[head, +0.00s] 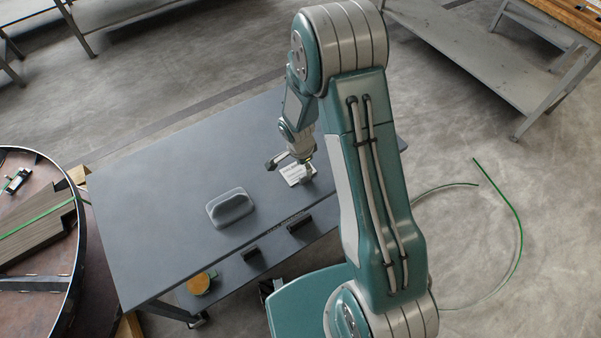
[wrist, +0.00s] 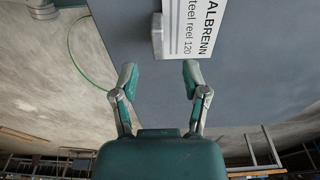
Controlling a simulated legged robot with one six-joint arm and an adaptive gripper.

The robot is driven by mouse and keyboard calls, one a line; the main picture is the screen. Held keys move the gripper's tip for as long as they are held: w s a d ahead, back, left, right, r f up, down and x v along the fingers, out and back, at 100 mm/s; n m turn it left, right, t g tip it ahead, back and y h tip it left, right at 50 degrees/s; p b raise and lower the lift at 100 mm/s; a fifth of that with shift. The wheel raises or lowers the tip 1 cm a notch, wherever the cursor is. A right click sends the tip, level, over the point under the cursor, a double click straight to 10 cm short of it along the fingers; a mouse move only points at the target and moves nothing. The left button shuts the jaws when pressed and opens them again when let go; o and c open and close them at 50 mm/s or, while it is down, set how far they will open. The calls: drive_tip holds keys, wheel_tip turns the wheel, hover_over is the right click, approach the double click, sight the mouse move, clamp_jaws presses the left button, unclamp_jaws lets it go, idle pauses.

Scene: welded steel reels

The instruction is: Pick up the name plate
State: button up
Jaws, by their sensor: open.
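The name plate (head: 293,173) is a small white plate with dark lettering, lying on the grey table near its right end.
The table (head: 150,200) also bears a grey tray (head: 216,219) with a dark rounded thing. Black blocks (head: 299,223) and a yellow-brown round thing (head: 199,284) lie along the near side, lower down. A large steel reel (head: 80,235) stands left. The table's far left is clear.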

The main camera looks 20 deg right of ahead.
sight(305, 174)
drive_tip(key=shift+d+f, duration=0.15)
drive_tip(key=shift+f, duration=2.65)
clamp_jaws()
